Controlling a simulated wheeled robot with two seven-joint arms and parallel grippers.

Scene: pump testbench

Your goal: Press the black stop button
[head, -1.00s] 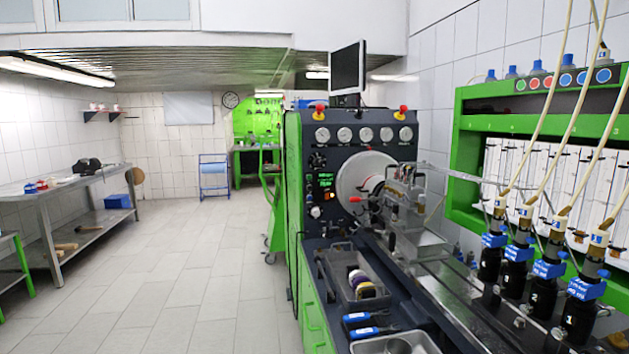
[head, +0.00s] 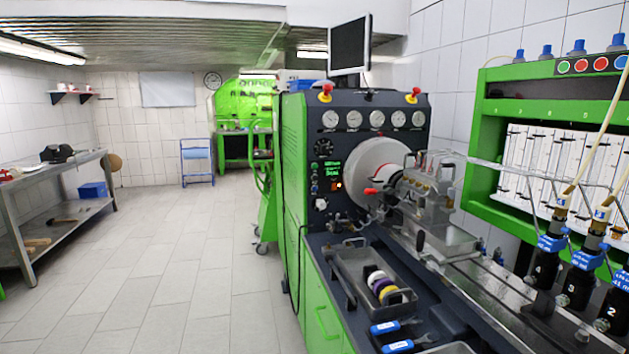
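The pump testbench (head: 300,200) stands right of centre with a dark control panel (head: 345,140) on its front. A black dial-like control (head: 323,148) sits at the panel's left, above a green lit display (head: 329,170). Below are a small lit orange control (head: 336,187) and a pale round control (head: 321,204). I cannot pick out a black stop button for certain at this size. Red knobs on yellow bases (head: 326,93) stand on top of the panel. Neither of my grippers shows.
A tray (head: 350,262) with coloured rings and blue-handled tools (head: 398,327) lie on the bench's front. A grey workbench (head: 55,185) stands at the left wall. The tiled floor (head: 170,260) between is clear.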

